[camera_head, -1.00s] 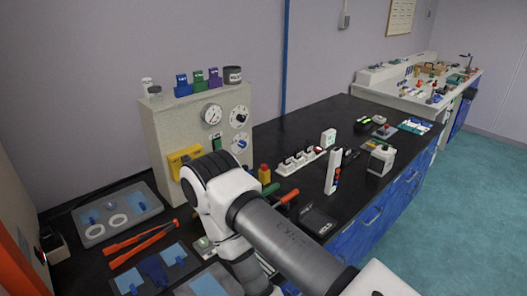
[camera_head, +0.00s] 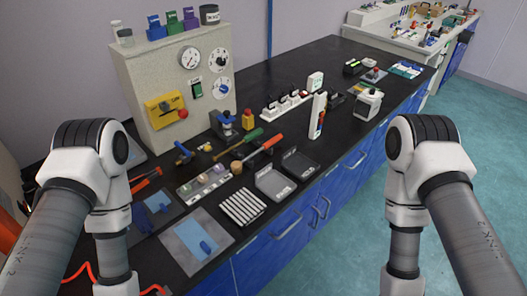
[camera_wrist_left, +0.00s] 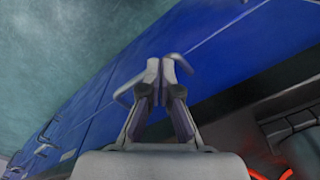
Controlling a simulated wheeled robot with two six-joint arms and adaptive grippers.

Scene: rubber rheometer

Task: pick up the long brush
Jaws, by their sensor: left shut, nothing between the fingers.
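My left gripper (camera_wrist_left: 162,68) shows in the left wrist view, shut and empty, in front of the blue cabinet fronts and apart from both tools. In the head view my left arm comes down at the left and its gripper is out of frame. My right arm comes down at the right; its gripper is not in view.
A beige panel (camera_head: 140,80) with gauges stands at the back left. Close to the tools are grey trays (camera_head: 300,165), a white ribbed rack (camera_head: 242,207), a blue-grey mat (camera_head: 197,255) and a white upright block (camera_head: 317,116). The bench behind the panel's right side is clear.

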